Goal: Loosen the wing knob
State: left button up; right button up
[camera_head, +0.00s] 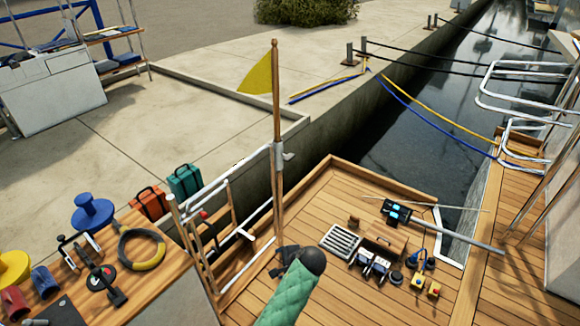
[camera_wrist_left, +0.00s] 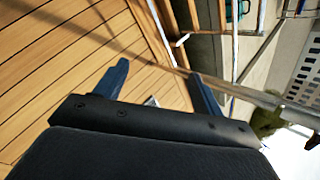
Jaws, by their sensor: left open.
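I cannot make out a wing knob for certain. A pale fitting (camera_head: 287,156) sits on the wooden pole (camera_head: 276,105) that carries the yellow flag (camera_head: 258,80); it is too small to tell its parts. My left gripper (camera_head: 277,262) is dark and small near the lower middle, beside the foot of the rail, apart from the pale fitting. In the left wrist view its two fingers (camera_wrist_left: 158,84) stand apart with nothing gripped. A small shiny piece (camera_wrist_left: 152,101) shows between them, partly hidden by the gripper body. My right gripper is not in view.
A wooden bench (camera_head: 150,285) with tools and a coiled hose stands left. A white rail (camera_head: 222,205) runs beside the pole. On the deck (camera_head: 350,305) lie a grating (camera_head: 340,240) and several small items. The front middle of the deck is clear.

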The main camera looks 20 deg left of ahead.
pick_arm(q)
jog(key=w+a+r+m+t+y+b, duration=0.1)
jog(key=w+r+m+y, duration=0.2)
jog(key=w, duration=0.6)
jog(key=w+r+m+y+b, duration=0.2)
jog(key=w+r, duration=0.1)
jog(key=w, duration=0.6)
jog(key=m+t+y+b, duration=0.1)
jog(key=m+y+b, duration=0.1)
jog(key=m+y, duration=0.3)
send_near(292, 158)
jog(key=x, duration=1.1)
jog(key=shift+f, duration=0.1)
jog(key=c, duration=1)
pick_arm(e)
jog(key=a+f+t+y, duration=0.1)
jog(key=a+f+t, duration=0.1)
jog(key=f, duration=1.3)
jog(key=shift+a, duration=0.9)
